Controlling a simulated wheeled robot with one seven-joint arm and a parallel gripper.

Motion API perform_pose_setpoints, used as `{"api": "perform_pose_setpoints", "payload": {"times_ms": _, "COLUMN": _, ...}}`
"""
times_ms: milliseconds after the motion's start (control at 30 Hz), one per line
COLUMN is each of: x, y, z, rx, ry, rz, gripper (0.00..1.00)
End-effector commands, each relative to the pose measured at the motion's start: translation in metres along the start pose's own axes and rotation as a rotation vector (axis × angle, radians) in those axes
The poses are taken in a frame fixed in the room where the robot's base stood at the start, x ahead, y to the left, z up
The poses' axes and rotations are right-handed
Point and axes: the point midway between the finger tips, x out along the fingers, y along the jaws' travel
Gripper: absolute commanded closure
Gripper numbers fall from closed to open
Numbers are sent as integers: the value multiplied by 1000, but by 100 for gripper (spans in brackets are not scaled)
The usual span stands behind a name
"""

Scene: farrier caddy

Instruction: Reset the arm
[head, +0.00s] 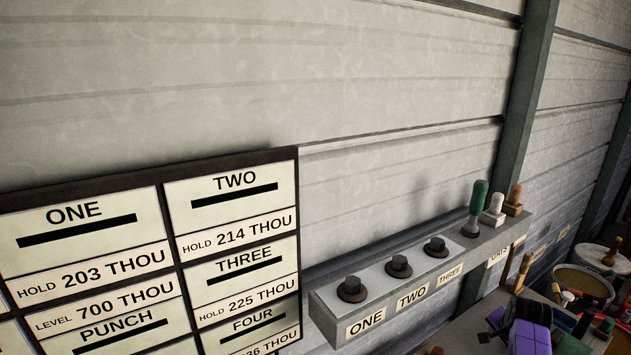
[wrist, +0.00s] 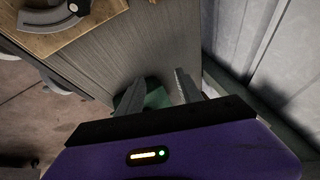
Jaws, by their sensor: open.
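My gripper (wrist: 158,88) shows in the wrist view with its two grey fingers spread apart. Nothing is held between the fingers. A dark green surface (wrist: 157,99) lies beyond them; I cannot tell what it is or how far off. In the head view a purple part of my arm shows at the bottom right, and the fingers are hard to make out there.
A label board (head: 166,240) stands at the left. A grey shelf (head: 330,318) on the wall carries dark knobs (head: 398,266) and handled tools (head: 478,208). Tubs (head: 583,284) stand at the right. The wrist view shows a wooden top (wrist: 88,33) with a curved metal piece (wrist: 50,16).

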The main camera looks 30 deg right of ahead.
Motion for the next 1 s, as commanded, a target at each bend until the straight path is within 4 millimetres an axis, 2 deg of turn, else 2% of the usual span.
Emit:
{"api": "perform_pose_setpoints", "payload": {"times_ms": 167, "x": -8, "y": -2, "z": 4, "rx": -191, "ry": 196, "rz": -130, "gripper": 57}}
{"api": "perform_pose_setpoints", "payload": {"times_ms": 267, "x": -20, "y": -2, "z": 18, "rx": -308, "ry": 300, "rz": -201, "gripper": 57}}
{"api": "perform_pose_setpoints", "payload": {"times_ms": 367, "x": -38, "y": -1, "z": 41, "rx": -431, "ry": 398, "rz": -277, "gripper": 57}}
{"api": "perform_pose_setpoints", "payload": {"times_ms": 667, "x": -114, "y": 13, "z": 138, "rx": -743, "ry": 614, "rz": -506, "gripper": 57}}
{"api": "perform_pose_setpoints", "payload": {"times_ms": 867, "x": -179, "y": 37, "z": 207, "rx": -891, "ry": 700, "rz": -664, "gripper": 57}}
{"api": "perform_pose_setpoints", "payload": {"times_ms": 1000, "x": -229, "y": 59, "z": 250, "rx": -965, "ry": 736, "rz": -773, "gripper": 57}}
